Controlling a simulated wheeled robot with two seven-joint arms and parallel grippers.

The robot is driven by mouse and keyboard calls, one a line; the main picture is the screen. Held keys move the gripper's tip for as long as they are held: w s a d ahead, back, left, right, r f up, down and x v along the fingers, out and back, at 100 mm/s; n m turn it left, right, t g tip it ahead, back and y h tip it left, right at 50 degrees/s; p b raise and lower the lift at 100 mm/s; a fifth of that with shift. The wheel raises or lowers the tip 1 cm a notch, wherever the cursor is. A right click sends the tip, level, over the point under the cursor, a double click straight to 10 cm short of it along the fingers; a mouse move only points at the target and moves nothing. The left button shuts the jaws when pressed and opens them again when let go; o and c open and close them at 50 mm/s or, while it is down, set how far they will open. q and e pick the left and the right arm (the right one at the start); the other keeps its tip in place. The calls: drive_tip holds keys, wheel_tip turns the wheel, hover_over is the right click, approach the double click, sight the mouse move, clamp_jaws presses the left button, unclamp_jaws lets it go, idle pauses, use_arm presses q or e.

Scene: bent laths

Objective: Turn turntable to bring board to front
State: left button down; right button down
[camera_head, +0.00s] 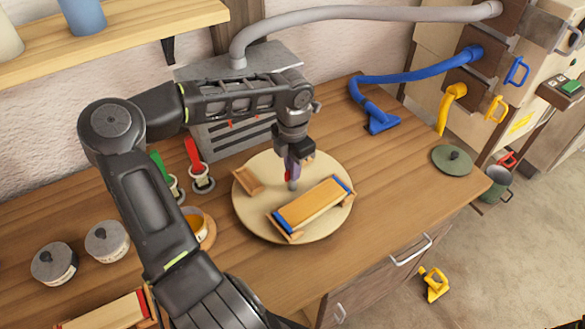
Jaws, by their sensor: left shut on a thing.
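The turntable (252,214) is a round pale wooden disc on the workbench. A wooden board (309,204) with blue strips at its ends lies slantwise on the front right part of the disc. A smaller wooden block (247,180) sits on its left part. My left gripper (292,180) points down over the disc, behind the board and right of the small block. It is shut on a small upright peg at the turntable, mostly hidden by the fingers. My right gripper is out of view.
Lidded tins (54,264), glue pots with red (193,152) and green handles, and a tape roll (195,228) stand left. A blue hose nozzle (381,122) lies behind right, a green lid (452,160) at the right edge. The bench right of the turntable is clear.

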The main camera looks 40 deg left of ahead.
use_arm(q)
drive_tip(key=shift+s+d+f, duration=0.1)
drive_tip(key=shift+d, duration=0.05)
drive_tip(key=c, duration=1.5)
unclamp_jaws()
drive_tip(key=shift+r, duration=0.25)
